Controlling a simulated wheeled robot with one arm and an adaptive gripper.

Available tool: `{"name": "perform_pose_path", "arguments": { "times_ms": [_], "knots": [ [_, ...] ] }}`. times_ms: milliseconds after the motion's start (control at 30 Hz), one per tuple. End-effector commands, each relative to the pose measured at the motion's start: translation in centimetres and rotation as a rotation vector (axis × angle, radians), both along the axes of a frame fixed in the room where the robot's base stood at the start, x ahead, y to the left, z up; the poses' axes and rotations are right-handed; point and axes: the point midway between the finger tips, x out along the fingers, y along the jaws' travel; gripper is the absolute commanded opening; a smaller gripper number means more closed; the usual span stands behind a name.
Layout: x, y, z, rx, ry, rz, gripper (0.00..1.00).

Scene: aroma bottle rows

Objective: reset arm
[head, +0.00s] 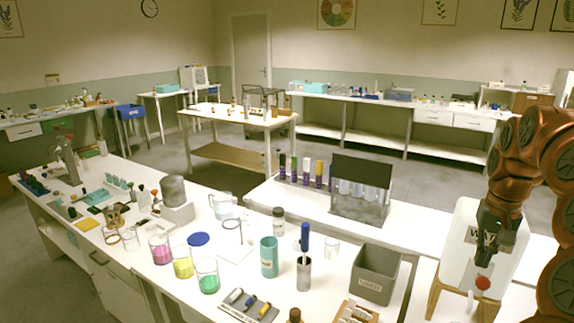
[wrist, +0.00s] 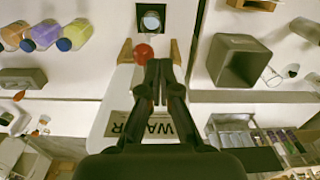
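My arm reaches in from the right of the head view. My gripper (head: 484,262) points down in front of the white water container (head: 462,225) and hides part of its label. In the wrist view my gripper (wrist: 159,64) has its two dark fingers together, with nothing seen between them. The container's red tap knob (wrist: 144,52) shows just left of the fingertips there; in the head view the knob (head: 483,283) is just below the gripper. I cannot tell whether the gripper touches the container.
The container stands on a wooden stand (head: 434,297). A grey bin (head: 375,275) is to its left. A blue-handled tool stands in a holder (head: 304,273). Beakers of pink (head: 160,249), yellow (head: 183,264) and green (head: 207,276) liquid are further left. A bottle rack (head: 360,196) stands behind the bin.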

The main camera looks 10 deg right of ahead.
Motion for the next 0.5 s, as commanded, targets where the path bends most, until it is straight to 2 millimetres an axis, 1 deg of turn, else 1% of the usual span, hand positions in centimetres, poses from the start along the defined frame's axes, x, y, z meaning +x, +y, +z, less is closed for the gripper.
{"name": "perform_pose_path", "arguments": {
  "times_ms": [33, 67, 100, 167, 200, 267, 300, 367, 400, 467, 500],
  "knots": [
    [0.1, 1.9, 0.3, -0.001, -0.003, 0.046, 0.00],
    [0.1, 3.1, 0.6, -0.001, -0.007, 0.074, 0.00],
    [0.0, 4.8, 0.7, 0.001, -0.009, 0.115, 0.00],
    [-0.3, 7.5, 0.8, 0.004, -0.006, 0.177, 0.00],
    [-0.7, 9.3, 0.9, 0.005, -0.005, 0.216, 0.00],
    [-1.3, 11.8, 0.8, 0.007, -0.003, 0.270, 0.00],
    [-1.9, 13.4, 0.7, 0.007, 0.001, 0.305, 0.00],
    [-2.9, 15.6, 0.5, 0.009, 0.004, 0.352, 0.00],
    [-3.8, 17.1, 0.2, 0.011, 0.014, 0.382, 0.00],
    [-5.1, 19.1, -0.1, 0.011, 0.022, 0.424, 0.00],
    [-6.2, 20.3, -0.5, 0.014, 0.030, 0.449, 0.00]
  ]
}}
